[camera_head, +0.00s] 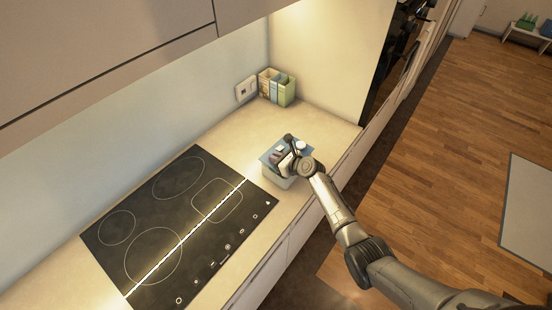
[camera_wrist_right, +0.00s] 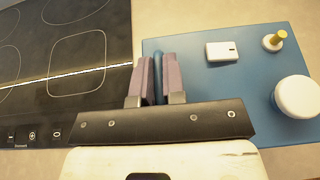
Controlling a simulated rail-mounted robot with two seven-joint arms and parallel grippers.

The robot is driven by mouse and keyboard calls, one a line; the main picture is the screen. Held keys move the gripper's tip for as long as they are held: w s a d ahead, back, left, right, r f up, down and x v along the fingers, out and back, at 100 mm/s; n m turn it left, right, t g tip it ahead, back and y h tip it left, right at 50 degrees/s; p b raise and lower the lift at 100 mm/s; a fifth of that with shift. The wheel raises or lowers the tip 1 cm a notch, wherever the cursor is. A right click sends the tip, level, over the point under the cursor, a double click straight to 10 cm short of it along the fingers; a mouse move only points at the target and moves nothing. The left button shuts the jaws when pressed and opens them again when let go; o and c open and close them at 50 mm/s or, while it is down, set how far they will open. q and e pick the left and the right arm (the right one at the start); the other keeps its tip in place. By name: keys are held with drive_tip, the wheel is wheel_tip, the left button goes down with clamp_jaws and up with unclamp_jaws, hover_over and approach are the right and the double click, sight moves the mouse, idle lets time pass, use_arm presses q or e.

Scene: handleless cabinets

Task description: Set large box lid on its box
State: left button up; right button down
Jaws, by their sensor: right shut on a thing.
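My right gripper (camera_head: 288,156) is over this blue piece. In the right wrist view its two fingers (camera_wrist_right: 158,80) are shut on a thin, upright blue part at the lid's left side. My gripper hides part of the lid and box, so I cannot tell whether the lid is fully seated. My left gripper is in neither view.
On the blue surface are a white round piece (camera_wrist_right: 297,97), a small white block (camera_wrist_right: 222,51) and a gold-topped knob (camera_wrist_right: 274,40). The black cooktop (camera_head: 170,225) lies left.

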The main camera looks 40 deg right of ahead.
idle(0.5)
drive_tip(key=shift+r+p, duration=0.1)
drive_tip(key=shift+p, duration=0.2)
idle(0.4)
drive_tip(key=shift+f+b, duration=0.45)
drive_tip(key=shift+f, duration=0.2)
drive_tip(key=shift+f+b, duration=0.45)
drive_tip(key=shift+f, duration=0.1)
drive_tip(key=c, duration=1.1)
unclamp_jaws()
